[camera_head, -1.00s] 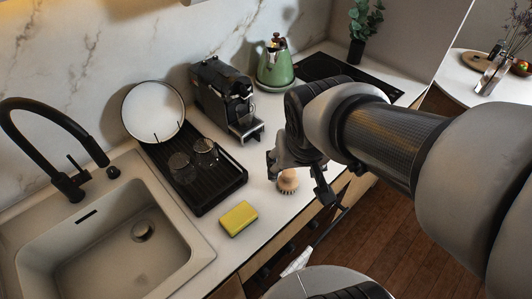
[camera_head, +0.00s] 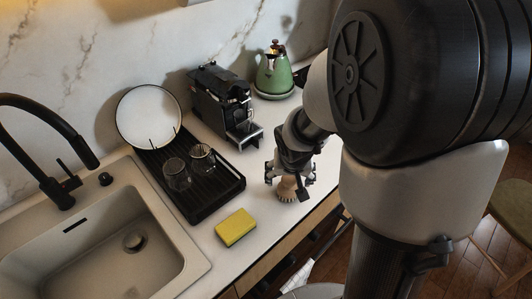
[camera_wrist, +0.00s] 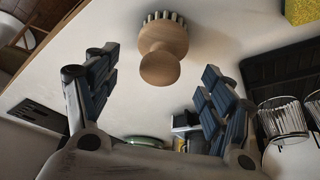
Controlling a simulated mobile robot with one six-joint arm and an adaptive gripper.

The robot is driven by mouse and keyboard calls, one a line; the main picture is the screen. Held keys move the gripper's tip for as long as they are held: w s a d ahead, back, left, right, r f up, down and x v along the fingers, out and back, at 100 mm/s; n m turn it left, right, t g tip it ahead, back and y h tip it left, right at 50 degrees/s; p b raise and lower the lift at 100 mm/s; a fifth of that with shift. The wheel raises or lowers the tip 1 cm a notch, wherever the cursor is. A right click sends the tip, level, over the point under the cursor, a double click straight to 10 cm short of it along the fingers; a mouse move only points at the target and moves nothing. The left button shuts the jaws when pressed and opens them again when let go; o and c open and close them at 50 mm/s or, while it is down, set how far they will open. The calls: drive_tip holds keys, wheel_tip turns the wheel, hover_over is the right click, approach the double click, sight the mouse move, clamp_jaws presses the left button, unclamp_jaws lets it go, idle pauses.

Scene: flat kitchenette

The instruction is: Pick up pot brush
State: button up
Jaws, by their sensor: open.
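The pot brush (camera_head: 287,190) has a round wooden knob and a ring of bristles. It stands on the white counter near the front edge. In the wrist view the brush (camera_wrist: 162,48) lies ahead of the fingertips, centred between them, with its knob toward my gripper. My gripper (camera_wrist: 155,75) is open, with one blue-padded finger on each side and nothing between the pads. In the head view my gripper (camera_head: 290,172) is just above the brush and partly covers it. I cannot tell whether a finger touches the brush.
A yellow sponge (camera_head: 236,227) lies left of the brush. A black drying rack (camera_head: 207,206) holds two glasses and a white plate (camera_head: 148,116). A coffee machine (camera_head: 222,98) and a green kettle (camera_head: 273,75) stand behind. The sink (camera_head: 95,262) is at left.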

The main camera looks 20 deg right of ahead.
sight(288, 183)
drive_tip(key=b+x, duration=0.1)
drive_tip(key=x, duration=0.1)
drive_tip(key=b+x, duration=0.1)
drive_tip(key=x, duration=0.2)
drive_tip(key=shift+s+f+b, duration=0.15)
drive_tip(key=shift+f+b, duration=0.15)
drive_tip(key=shift+b, duration=0.1)
drive_tip(key=shift+w+d+f, duration=0.1)
drive_tip(key=shift+w+f, duration=0.15)
drive_tip(key=shift+r, duration=0.1)
drive_tip(key=shift+s, duration=0.1)
drive_tip(key=shift+c, duration=0.2)
drive_tip(key=c, duration=1.2)
wheel_tip(288, 183, up, 20)
drive_tip(key=p, duration=0.9)
